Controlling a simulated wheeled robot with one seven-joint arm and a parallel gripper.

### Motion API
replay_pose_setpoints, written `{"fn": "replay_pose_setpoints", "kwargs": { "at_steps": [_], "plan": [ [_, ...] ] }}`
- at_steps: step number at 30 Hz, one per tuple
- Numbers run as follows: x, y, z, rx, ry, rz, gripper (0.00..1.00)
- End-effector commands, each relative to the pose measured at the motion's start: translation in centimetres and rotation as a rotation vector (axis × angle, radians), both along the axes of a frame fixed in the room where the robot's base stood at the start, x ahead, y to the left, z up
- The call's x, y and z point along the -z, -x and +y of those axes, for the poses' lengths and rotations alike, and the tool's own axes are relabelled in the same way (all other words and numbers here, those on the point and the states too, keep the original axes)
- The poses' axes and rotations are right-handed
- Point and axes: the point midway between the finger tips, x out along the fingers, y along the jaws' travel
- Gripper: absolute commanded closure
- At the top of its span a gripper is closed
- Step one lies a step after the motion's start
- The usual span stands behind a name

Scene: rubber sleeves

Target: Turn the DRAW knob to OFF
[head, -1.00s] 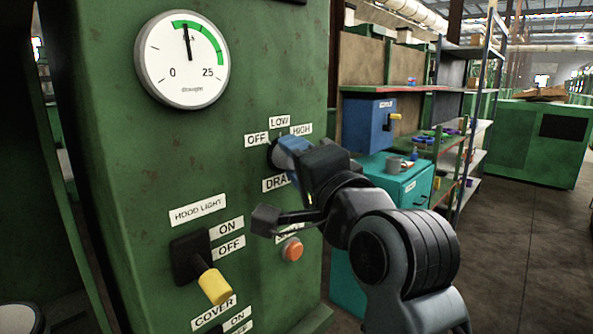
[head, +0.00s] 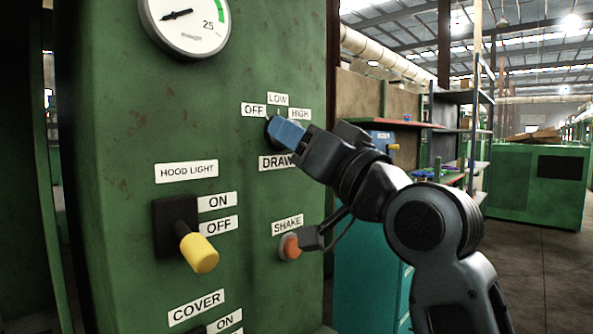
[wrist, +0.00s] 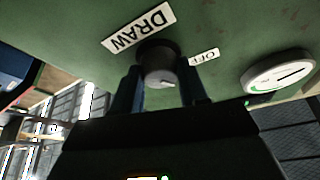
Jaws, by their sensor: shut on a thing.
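The DRAW knob (wrist: 159,66) is a dark round knob on the green panel. In the head view it sits above the DRAW label (head: 277,162), mostly hidden behind my fingers. Around it are the labels OFF (head: 254,110), LOW (head: 278,99) and HIGH (head: 299,114). My gripper (head: 284,131) is shut on the knob, with its blue fingers against the panel. In the wrist view, one finger stands on each side of the knob. I cannot tell for sure which label the knob points to.
A round gauge (head: 188,43), partly cut off, has its needle pointing left, outside the green band. Below left is the yellow-tipped HOOD LIGHT lever (head: 199,254). The orange SHAKE button (head: 290,247) lies close by my wrist. A teal cabinet (head: 365,265) stands behind my arm.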

Motion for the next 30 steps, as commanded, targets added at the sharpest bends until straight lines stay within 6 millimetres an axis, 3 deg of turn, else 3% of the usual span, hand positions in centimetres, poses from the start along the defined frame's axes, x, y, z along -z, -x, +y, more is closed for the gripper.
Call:
{"fn": "replay_pose_setpoints", "kwargs": {
  "at_steps": [1, 15, 30],
  "plan": [
    [0.88, -0.17, -0.17, 0.003, 0.027, -0.032, 0.88],
    [0.44, -0.23, -0.12, 0.001, 0.196, -0.245, 0.88],
    [0.13, -0.28, -0.12, 0.001, 0.225, -0.281, 0.88]
  ]
}}
